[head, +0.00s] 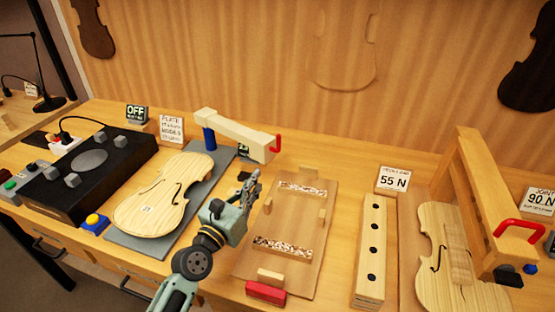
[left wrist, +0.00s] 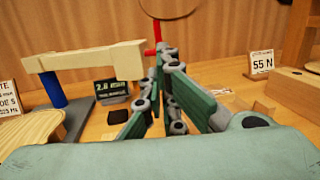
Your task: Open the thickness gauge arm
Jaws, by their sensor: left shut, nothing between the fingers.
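The thickness gauge arm (head: 238,132) is a cream beam on a blue post (head: 209,139), reaching right over the back of a grey board (head: 135,241). In the left wrist view the beam (left wrist: 85,62) is at the left, and the red handle (left wrist: 157,32) shows just above my fingertips. My left gripper (head: 251,184) is shut and empty, in front of and below the handle; whether it touches the handle I cannot tell. My right gripper is not in view.
A violin plate (head: 166,196) lies on the grey board, left of my gripper. A black box (head: 80,178) stands left.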

